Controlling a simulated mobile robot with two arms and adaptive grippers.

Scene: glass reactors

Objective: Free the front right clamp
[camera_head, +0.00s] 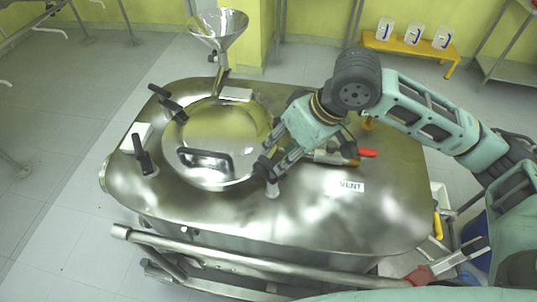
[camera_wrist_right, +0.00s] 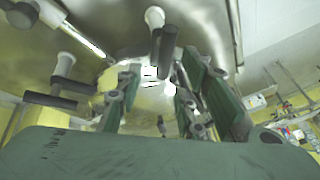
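The steel reactor's round lid (camera_head: 222,130) is shut, with a black handle (camera_head: 207,160) on top. The front right clamp's pale post (camera_head: 272,190) stands at the lid's right front edge; its upper part is hidden by my right gripper (camera_head: 268,167). In the right wrist view, a dark clamp handle (camera_wrist_right: 165,43) shows near a pale post (camera_wrist_right: 154,17), beyond and between the spread fingers of my right gripper (camera_wrist_right: 155,85). That gripper looks open; I cannot tell whether it touches the handle. My left gripper is not in view.
Two other black-handled clamps, a front left one (camera_head: 143,158) and a back left one (camera_head: 170,103), stand by the lid. A steel funnel (camera_head: 218,28) rises behind. A red-handled valve (camera_head: 367,153) lies right of my gripper. A rail (camera_head: 250,260) runs along the front.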

